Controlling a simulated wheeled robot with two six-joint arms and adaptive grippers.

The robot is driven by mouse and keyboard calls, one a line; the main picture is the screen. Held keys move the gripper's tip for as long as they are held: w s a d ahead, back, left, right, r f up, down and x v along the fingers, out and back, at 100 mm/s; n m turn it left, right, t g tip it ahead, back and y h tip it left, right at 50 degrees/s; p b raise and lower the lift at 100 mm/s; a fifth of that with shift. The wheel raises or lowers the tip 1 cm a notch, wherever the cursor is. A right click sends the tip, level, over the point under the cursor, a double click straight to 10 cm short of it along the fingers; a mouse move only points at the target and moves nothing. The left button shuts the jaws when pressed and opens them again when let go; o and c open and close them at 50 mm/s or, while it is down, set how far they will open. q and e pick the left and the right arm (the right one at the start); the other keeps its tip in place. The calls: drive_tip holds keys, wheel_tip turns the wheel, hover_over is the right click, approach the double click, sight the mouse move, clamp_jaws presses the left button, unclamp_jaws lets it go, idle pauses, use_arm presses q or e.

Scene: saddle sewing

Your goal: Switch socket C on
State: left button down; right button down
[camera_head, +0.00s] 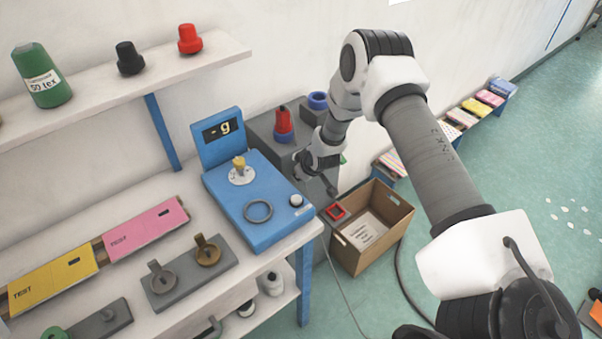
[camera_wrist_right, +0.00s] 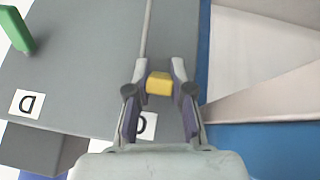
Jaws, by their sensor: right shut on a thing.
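In the right wrist view my right gripper (camera_wrist_right: 160,80) is shut on a small yellow block-like piece (camera_wrist_right: 159,84) over a grey panel (camera_wrist_right: 85,60). A white label (camera_wrist_right: 147,124) under the fingers is partly hidden, and its letter cannot be read surely. To the left a green lever (camera_wrist_right: 16,29) stands by a label marked D (camera_wrist_right: 27,103), seen upside down. In the head view my right gripper (camera_head: 328,188) is at the grey unit right of the blue scale, and my arm hides the yellow piece. My left gripper is not in view.
The blue scale (camera_head: 265,180) stands left of my gripper, with a ring on it. An open cardboard box (camera_head: 388,262) is on the floor side.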

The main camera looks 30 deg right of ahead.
drive_tip(key=shift+r, duration=0.1)
drive_tip(key=c, duration=1)
unclamp_jaws()
drive_tip(key=v, duration=1.2)
